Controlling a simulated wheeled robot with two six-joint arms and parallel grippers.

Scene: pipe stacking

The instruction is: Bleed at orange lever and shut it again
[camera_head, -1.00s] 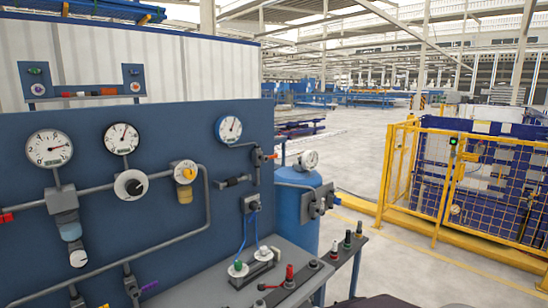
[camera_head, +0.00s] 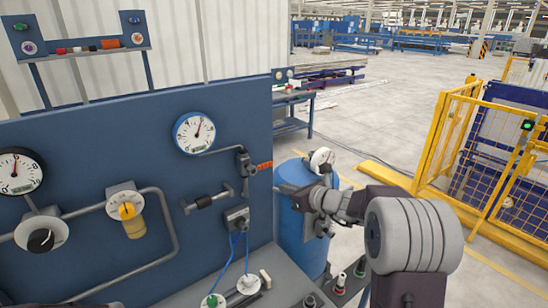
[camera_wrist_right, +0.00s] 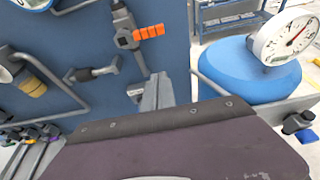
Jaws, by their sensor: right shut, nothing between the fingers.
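The orange lever (camera_head: 265,166) sticks out sideways to the right from a grey valve near the right edge of the blue panel, below the blue-rimmed gauge (camera_head: 194,133). In the right wrist view the lever (camera_wrist_right: 149,31) lies roughly level, above my fingertips. My right gripper (camera_head: 282,189) is shut and empty, reaching in from the right in front of the blue tank. In the right wrist view its grey fingers (camera_wrist_right: 158,84) stand together below the lever, apart from it in the picture. My left gripper is not in view.
The blue tank (camera_head: 292,242) with a small white gauge (camera_head: 322,160) stands right of the panel (camera_head: 90,207). A grey handle (camera_head: 207,200) and a socket with blue hoses (camera_head: 238,250) are nearby. A yellow fence (camera_head: 447,140) stands at the right.

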